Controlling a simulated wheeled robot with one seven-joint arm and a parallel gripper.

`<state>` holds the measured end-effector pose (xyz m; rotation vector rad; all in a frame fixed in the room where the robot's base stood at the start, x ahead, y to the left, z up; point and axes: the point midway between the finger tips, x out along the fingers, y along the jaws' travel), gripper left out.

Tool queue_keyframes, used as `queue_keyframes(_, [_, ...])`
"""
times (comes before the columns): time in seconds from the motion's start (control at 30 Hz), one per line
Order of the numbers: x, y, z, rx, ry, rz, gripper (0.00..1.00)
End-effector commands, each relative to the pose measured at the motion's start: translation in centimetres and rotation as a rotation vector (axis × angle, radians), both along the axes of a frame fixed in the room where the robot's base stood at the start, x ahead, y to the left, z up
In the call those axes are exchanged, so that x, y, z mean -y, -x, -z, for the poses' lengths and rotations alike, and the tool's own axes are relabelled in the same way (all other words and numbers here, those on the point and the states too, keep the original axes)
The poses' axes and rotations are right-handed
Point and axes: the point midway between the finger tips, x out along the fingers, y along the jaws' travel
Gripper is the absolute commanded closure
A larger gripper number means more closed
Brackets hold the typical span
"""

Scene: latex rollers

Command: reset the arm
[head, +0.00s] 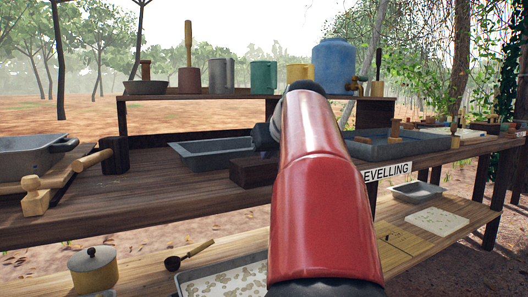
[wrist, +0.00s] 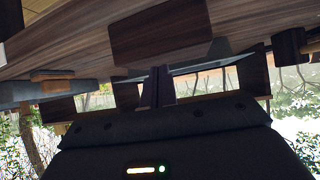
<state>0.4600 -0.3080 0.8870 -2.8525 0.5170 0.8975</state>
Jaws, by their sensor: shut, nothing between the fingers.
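My red arm rises through the middle of the head view and hides part of the bench (head: 150,203). My gripper (wrist: 160,86) shows in the wrist view, where the picture is upside down. Its two dark fingers are together with nothing between them. In the head view only a dark part of the wrist end shows left of the arm, above a dark wooden block (head: 252,171). The block also shows in the wrist view (wrist: 158,32), beyond the fingertips. I cannot tell how large the gap between fingers and block is.
A grey tray (head: 205,151) lies behind the block. A raised shelf (head: 225,95) holds mugs and a blue water container (head: 338,66). A grey basin (head: 395,148) stands at right. Bare bench lies front left.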

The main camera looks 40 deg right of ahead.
Motion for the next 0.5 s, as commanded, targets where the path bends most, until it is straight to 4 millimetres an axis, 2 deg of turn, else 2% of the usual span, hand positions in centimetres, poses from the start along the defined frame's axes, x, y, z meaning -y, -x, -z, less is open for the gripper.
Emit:
queue_keyframes(0.03, [-0.5,1.2,0.0,0.003,0.0,0.002,1.0])
queue_keyframes(0.2, [-1.7,4.4,0.0,0.004,0.001,0.001,1.0])
queue_keyframes(0.33, [-2.3,5.9,-0.1,0.002,0.001,0.0,1.0])
queue_keyframes(0.5, [-2.6,6.8,-0.1,0.003,0.0,0.001,1.0])
